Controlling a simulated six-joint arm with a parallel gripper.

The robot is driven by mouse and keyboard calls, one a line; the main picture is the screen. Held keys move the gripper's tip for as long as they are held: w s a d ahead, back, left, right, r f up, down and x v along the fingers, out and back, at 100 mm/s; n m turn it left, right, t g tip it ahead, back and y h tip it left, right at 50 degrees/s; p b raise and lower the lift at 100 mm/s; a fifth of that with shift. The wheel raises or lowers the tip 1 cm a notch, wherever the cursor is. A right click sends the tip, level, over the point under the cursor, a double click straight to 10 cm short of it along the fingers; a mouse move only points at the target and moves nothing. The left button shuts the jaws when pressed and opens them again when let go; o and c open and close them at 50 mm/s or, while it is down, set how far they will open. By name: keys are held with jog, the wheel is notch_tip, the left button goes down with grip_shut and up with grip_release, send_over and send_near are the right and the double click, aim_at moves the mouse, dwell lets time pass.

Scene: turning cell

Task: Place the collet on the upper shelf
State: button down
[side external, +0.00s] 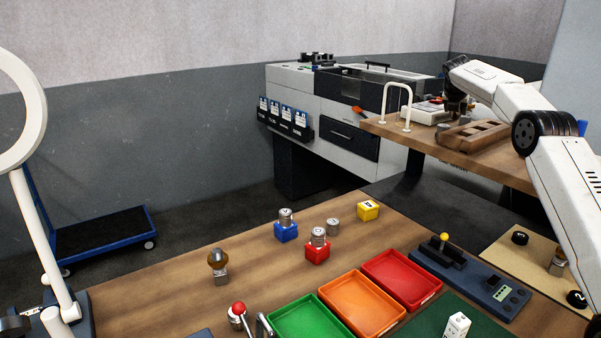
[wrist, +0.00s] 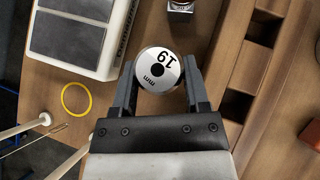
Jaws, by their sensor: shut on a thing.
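The collet (wrist: 159,69) is a round metal piece with a white end face marked "19 mm". In the wrist view my gripper (wrist: 160,80) is shut on it, one finger on each side. In the side external view my gripper (side external: 457,108) is over the upper shelf (side external: 377,129), a wooden board at the right. The shelf also fills much of the wrist view (wrist: 165,130). I cannot tell whether the collet touches the shelf; its lower part is hidden in the wrist view.
A slotted wooden rack (side external: 473,136) and a white device (side external: 420,112) stand on the shelf near my gripper. A white rail (side external: 397,88) rises at its left edge. A yellow ring (wrist: 76,98) lies nearby. Trays (side external: 361,303) and colored blocks (side external: 317,252) are on the lower bench.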

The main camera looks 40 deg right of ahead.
aim_at(453, 116)
jog(key=shift+w+d+f, duration=0.1)
jog(key=shift+w+f, duration=0.1)
jog(key=shift+f, duration=1.55)
jog(key=shift+f, duration=0.1)
jog(key=shift+c, duration=1.8)
grip_release()
jog(key=shift+a+r, duration=0.4)
jog(key=shift+r, duration=0.15)
jog(key=v, duration=1)
jog(key=shift+s+a+r, duration=0.2)
jog(key=shift+s+a, duration=0.05)
jog(key=shift+a, duration=0.05)
